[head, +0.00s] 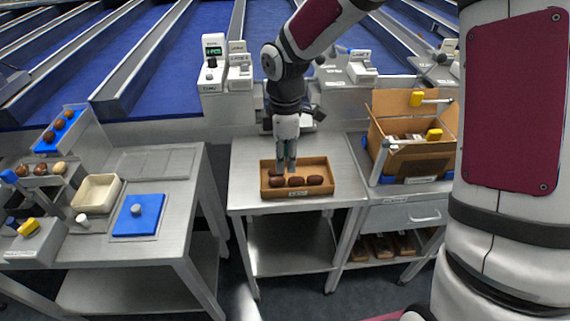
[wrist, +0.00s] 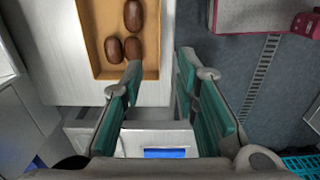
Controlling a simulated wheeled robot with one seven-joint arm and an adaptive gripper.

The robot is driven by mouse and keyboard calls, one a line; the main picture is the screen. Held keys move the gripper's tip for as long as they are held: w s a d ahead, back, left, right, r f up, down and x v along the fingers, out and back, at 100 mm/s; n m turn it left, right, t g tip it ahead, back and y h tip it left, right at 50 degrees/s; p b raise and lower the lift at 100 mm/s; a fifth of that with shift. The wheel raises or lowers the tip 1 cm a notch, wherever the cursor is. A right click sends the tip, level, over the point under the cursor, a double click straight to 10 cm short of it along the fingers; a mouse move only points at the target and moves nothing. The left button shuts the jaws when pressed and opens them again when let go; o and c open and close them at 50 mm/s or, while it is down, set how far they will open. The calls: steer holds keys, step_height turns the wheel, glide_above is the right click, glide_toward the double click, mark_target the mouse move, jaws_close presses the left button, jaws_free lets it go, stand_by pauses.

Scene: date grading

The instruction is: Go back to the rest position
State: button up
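My gripper (head: 286,168) points down over the back left part of a brown tray (head: 333,192) on the middle steel table. In the wrist view its two teal-padded fingers (wrist: 159,68) stand apart with nothing between them. Three dark brown dates lie in the tray: a left one (head: 276,181), a middle one (head: 296,182) and a right one (head: 315,180). The tray's floor (wrist: 97,20) and the dates (wrist: 133,14) also show at the upper left of the wrist view. The exact height of the fingertips above the tray is hard to tell.
A left bench (head: 179,212) carries a cream bin (head: 97,194), a blue pad (head: 126,225) and a rack of dates. An open cardboard box (head: 421,157) stands on the right. Weighing devices (head: 213,75) stand behind. The middle table (head: 243,160) is clear around the tray.

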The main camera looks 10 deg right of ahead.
steer(key=shift+r, duration=0.1)
stand_by(0.4)
steer(key=s+d+r+m+t, duration=0.1)
steer(key=s+d+r+m, duration=0.25)
steer(key=s+r, duration=0.2)
steer(key=s+d+r+m+t+h, duration=0.1)
steer(key=s+d+r+m, duration=0.1)
steer(key=s+r+m, duration=0.3)
steer(key=s+d+r+m+t, duration=0.1)
steer(key=s+d+r+m, duration=0.2)
steer(key=s+r, duration=0.3)
steer(key=s+d+r+m+t+y, duration=0.1)
steer(key=s+r+m+t, duration=0.1)
steer(key=s+m, duration=0.3)
steer(key=shift+s+d+r, duration=0.15)
steer(key=shift+s+r, duration=0.35)
steer(key=shift+s, duration=0.65)
steer(key=shift+m, duration=0.25)
